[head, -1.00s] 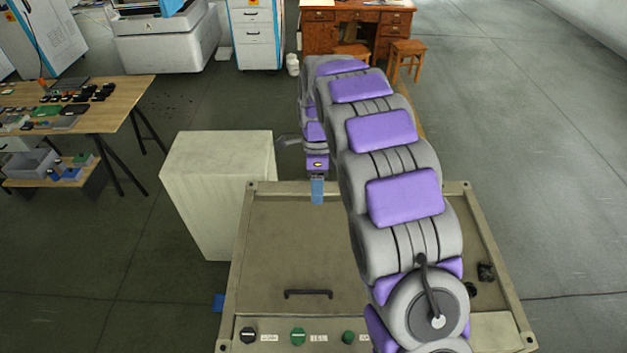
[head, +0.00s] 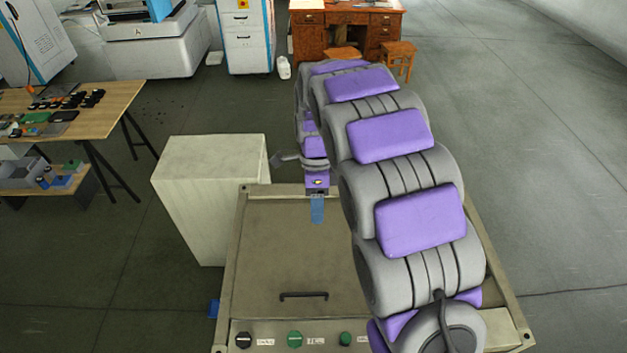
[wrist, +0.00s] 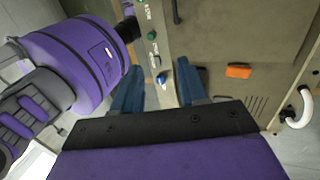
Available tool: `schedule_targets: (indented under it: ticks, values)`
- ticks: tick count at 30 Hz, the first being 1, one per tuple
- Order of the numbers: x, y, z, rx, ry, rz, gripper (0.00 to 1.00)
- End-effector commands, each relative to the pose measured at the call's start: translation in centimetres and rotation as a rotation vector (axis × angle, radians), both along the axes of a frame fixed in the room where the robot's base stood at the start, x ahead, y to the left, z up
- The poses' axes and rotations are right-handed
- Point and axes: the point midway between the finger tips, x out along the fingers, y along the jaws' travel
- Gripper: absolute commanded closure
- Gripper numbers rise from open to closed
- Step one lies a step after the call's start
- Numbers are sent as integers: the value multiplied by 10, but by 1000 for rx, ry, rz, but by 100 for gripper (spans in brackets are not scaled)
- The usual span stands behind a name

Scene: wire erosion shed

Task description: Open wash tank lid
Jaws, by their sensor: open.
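The wash tank (head: 232,270) is a beige box in the lower middle of the head view. Its flat lid (head: 285,240) lies closed, with a black bar handle (head: 303,296) near the control panel. My gripper (head: 317,208) shows a blue finger over the lid's far edge, apart from the handle; my arm covers the lid's right part. In the wrist view, my gripper (wrist: 158,92) has two blue fingers spread apart with nothing clearly held. A dark bar (wrist: 176,12), likely the handle, shows at the top there, beside the panel (wrist: 153,45).
A pale block (head: 205,195) stands close to the tank's left. A worktable (head: 100,100) with parts is further left. A wooden desk (head: 345,35) and stools (head: 398,50) stand behind. The wrist view shows an orange piece (wrist: 238,71) and white pipe (wrist: 300,108). Floor on the right is clear.

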Motion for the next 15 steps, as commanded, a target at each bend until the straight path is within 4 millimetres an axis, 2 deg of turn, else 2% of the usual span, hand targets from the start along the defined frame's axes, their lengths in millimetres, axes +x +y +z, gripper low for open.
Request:
schedule_targets:
  ticks: [8,11,15]
  values:
    - [-3,-2,0,6,-4,19,58]
    - [-12,-9,1,24,-16,68,58]
    - [-35,-23,0,62,-33,187,58]
